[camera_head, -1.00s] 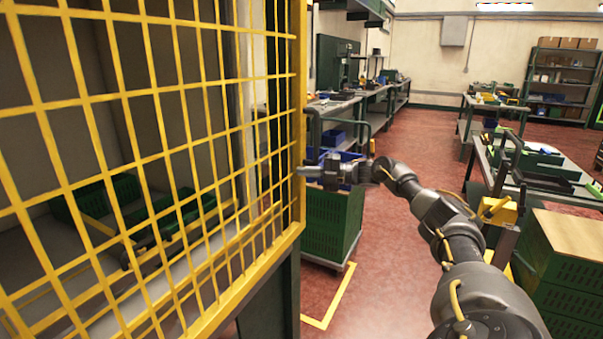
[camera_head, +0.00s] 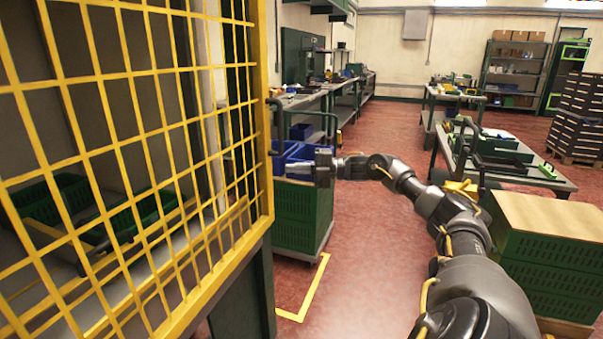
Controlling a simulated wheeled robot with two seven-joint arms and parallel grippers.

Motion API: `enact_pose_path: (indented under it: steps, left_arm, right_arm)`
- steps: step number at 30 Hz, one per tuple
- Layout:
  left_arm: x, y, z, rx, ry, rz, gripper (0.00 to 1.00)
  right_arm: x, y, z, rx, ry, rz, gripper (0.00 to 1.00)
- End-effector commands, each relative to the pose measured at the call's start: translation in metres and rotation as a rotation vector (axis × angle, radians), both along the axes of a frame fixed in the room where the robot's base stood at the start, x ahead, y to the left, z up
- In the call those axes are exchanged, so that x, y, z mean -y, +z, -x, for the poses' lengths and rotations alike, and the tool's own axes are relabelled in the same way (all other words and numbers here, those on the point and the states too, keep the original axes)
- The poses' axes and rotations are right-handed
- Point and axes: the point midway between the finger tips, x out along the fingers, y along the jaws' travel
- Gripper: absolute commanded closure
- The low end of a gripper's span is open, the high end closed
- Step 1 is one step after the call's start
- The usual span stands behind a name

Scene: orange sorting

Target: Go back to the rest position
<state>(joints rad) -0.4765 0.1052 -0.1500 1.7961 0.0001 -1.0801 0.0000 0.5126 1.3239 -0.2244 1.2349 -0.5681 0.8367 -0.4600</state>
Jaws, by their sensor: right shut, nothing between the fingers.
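My right gripper (camera_head: 322,168) is shut and empty. It is at the end of my right arm, which reaches in from the lower right. It hangs in the air in front of a blue bin (camera_head: 295,156) on a stack of green crates (camera_head: 298,212). The gripper is to the right of a yellow mesh door (camera_head: 268,110), with a gap between them. My left gripper is not in view. No oranges can be made out.
Behind the mesh are green crates (camera_head: 150,218). At the right, green crates with a wooden top (camera_head: 545,215) stand near my right arm. Workbenches (camera_head: 520,172) and shelves (camera_head: 513,75) are farther back. The red floor (camera_head: 385,130) between the benches is clear.

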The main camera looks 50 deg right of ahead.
Motion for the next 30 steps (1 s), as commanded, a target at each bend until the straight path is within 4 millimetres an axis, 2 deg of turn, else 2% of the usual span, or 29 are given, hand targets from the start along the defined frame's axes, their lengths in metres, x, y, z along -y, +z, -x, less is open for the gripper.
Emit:
enact_pose_path:
  steps: [6,20,23,27,29,30]
  left_arm:
    - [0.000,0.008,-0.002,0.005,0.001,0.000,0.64]
    - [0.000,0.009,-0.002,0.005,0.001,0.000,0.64]
    - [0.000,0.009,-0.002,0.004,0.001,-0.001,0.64]
    - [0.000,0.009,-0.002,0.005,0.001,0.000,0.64]
    - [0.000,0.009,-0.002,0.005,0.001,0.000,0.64]
    - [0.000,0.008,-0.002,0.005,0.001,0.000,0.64]
  right_arm:
    - [0.008,0.000,0.011,0.000,0.000,0.002,1.00]
    - [0.009,0.001,0.011,-0.005,-0.002,-0.005,1.00]
    - [0.019,-0.004,0.004,-0.040,-0.067,-0.006,1.00]
    - [0.048,-0.010,-0.020,-0.098,-0.293,0.010,1.00]
    - [0.052,-0.022,-0.037,-0.122,-0.408,-0.013,1.00]
    - [0.051,-0.041,-0.048,-0.152,-0.484,-0.040,1.00]
